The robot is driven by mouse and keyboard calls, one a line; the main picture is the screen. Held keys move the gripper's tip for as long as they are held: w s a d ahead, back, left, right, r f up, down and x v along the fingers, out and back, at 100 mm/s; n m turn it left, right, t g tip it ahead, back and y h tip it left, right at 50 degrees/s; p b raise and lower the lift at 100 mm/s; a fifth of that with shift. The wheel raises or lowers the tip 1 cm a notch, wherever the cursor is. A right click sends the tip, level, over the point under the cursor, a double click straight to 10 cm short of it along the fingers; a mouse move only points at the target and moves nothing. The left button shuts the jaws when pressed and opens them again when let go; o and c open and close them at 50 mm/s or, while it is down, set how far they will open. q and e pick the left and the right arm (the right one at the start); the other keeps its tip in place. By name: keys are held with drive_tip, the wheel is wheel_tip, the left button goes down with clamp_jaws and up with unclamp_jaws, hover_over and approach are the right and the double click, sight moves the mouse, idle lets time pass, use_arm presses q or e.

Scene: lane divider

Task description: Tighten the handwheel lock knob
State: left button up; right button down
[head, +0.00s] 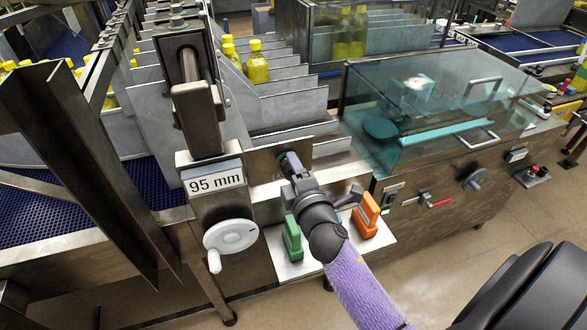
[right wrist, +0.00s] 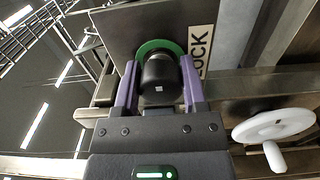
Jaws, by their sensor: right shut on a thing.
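The lock knob (right wrist: 159,78) is a dark cylinder in front of a green ring (right wrist: 160,48) on a metal plate, beside a label reading "LOCK" (right wrist: 201,48). My right gripper (right wrist: 160,85) is shut on the knob, one purple finger on each side. In the head view my right gripper (head: 291,163) reaches the plate and mostly hides the knob; an edge of the green ring (head: 281,159) shows. The white handwheel (head: 230,238) with its crank handle is left of my right arm, below the "95 mm" display (head: 214,179). My left gripper is out of view.
A green-handled tool (head: 292,238) and an orange-handled one (head: 367,216) stand on a pale shelf (head: 300,264) close to my right arm. A glass-covered machine (head: 440,100) is at the right. Metal lane dividers (head: 285,90) with yellow bottles (head: 257,66) lie behind the plate.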

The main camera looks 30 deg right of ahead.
drive_tip(key=shift+f, duration=0.15)
drive_tip(key=shift+c, duration=0.7)
unclamp_jaws()
drive_tip(key=b+v, duration=0.1)
drive_tip(key=v, duration=0.9)
